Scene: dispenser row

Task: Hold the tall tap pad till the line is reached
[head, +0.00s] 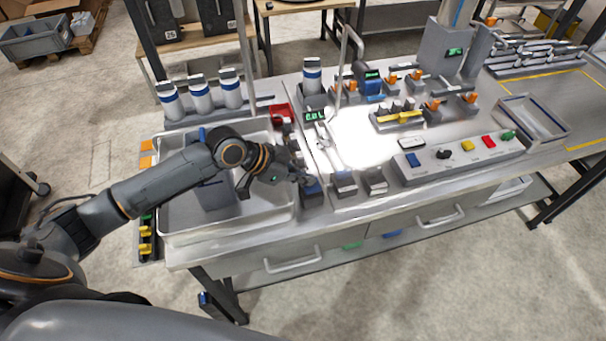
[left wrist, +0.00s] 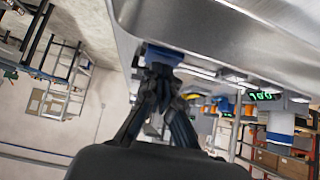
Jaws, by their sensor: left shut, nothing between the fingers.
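I cannot tell which pad is the tall tap's. My left gripper (head: 304,181) is shut and empty, its tips at the blue-topped pad. In the left wrist view my left gripper (left wrist: 161,77) has its tips against or very near the blue pad (left wrist: 164,54). A tall thin tap (head: 346,65) rises behind a green display (head: 315,115), which seems to read 0.0L. My right gripper is out of view.
A blue-banded bottle (head: 312,77) stands behind the display, and several more stand in a rack at the back left. A metal sink (head: 230,232) lies under my left arm. A button panel (head: 458,157) is at right. Bright bare steel lies between.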

